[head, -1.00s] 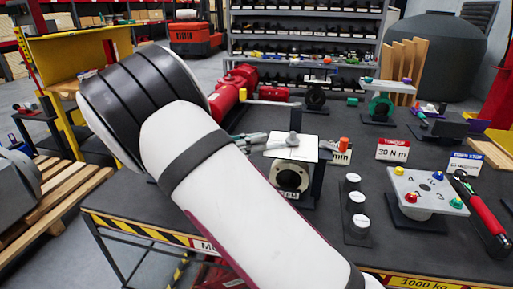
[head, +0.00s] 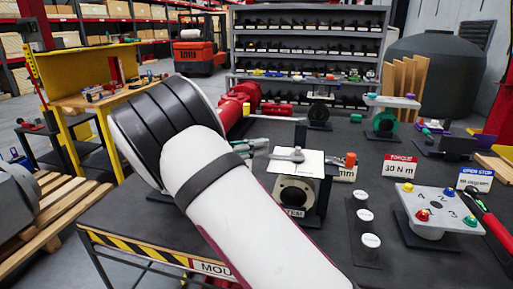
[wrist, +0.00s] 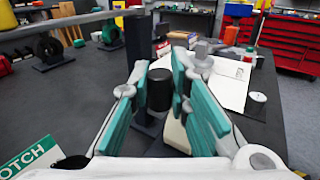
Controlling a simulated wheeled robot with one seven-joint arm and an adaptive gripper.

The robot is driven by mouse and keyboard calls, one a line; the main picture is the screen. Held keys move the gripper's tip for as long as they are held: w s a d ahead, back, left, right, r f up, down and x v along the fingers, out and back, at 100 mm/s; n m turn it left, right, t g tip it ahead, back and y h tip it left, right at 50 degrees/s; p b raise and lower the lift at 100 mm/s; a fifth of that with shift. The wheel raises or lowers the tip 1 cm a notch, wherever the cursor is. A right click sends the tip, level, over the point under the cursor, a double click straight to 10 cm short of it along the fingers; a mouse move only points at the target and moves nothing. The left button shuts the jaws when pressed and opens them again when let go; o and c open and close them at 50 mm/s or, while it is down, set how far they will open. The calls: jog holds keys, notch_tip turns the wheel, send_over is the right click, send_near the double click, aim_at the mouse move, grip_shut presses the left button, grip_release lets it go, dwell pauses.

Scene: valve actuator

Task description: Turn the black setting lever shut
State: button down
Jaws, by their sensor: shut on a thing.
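The valve actuator stands on the table with a white top plate (head: 310,163) and a round grey port (head: 293,193) on its front. A grey hub with a short arm (head: 287,155) lies on the plate. My gripper (head: 262,148) is at the plate's left side, partly hidden by my arm. In the wrist view, its teal fingers (wrist: 161,90) are on either side of a short black cylinder, which looks like the grip of the black setting lever (wrist: 160,89). The white plate (wrist: 230,85) is right of the fingers. How the grip joins the hub is hidden.
White-topped cylinders (head: 364,215) stand right of the actuator, beside a numbered plate with coloured knobs (head: 437,208) and a red-handled tool (head: 492,225). Red parts (head: 237,100) lie behind. A dark post (wrist: 138,45) rises near the fingers. Bare tabletop lies at front left.

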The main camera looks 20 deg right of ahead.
jog(key=shift+w+d+r, duration=0.1)
jog(key=c, duration=1.5)
grip_release()
jog(key=a, duration=1.2)
jog(key=shift+s, duration=0.2)
